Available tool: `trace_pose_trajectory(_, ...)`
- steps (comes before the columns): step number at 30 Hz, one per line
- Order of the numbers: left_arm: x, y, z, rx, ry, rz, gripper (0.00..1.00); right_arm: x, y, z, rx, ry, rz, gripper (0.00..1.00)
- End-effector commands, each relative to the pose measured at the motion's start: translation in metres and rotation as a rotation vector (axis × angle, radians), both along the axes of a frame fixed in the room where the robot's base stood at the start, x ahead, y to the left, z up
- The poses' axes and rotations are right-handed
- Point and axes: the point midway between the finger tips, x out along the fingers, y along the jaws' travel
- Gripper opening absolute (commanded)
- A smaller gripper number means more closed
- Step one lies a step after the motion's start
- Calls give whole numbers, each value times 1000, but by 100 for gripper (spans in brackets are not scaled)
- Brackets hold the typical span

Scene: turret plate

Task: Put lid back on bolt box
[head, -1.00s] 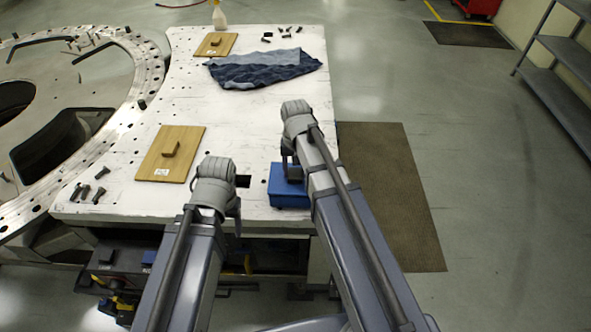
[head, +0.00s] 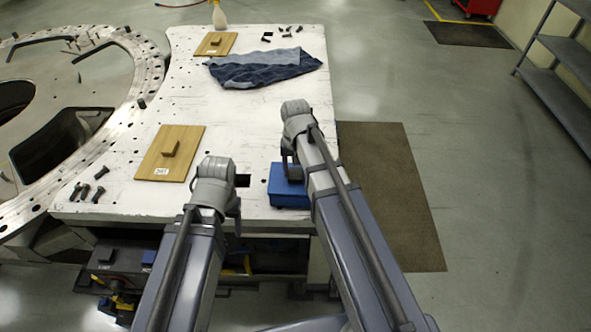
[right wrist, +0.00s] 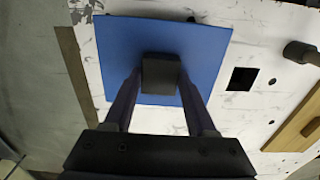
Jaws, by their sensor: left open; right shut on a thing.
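A blue lid (right wrist: 205,45) with a dark block handle (right wrist: 160,74) fills the middle of the right wrist view. My right gripper (right wrist: 160,85) is shut on that handle, one finger on each side. In the head view the blue lid and box (head: 288,190) show as one blue shape at the table's front right corner. My right arm covers part of it, and I cannot tell whether there is a gap between lid and box. My left gripper (head: 238,228) is open, pointing down near the table's front edge, apart from the blue box.
The white table (head: 235,130) carries a wooden board with a block handle (head: 180,143), loose bolts (head: 92,190), a blue cloth (head: 265,70), a second board (head: 216,43) and a spray bottle (head: 219,15). A large metal ring (head: 150,75) stands left. The table's middle is clear.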

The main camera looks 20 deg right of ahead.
Motion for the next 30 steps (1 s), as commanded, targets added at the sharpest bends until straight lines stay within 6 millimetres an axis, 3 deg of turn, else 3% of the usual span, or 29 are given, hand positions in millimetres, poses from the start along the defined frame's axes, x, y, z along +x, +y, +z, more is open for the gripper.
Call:
trace_pose_trajectory(29, 0, 0, -12, 0, 0, 0, 64, 0, 0, -12, 0, 0, 0, 0)
trace_pose_trajectory(30, 0, 0, -11, 0, 0, 0, 64, 0, 0, -11, 0, 0, 0, 61)
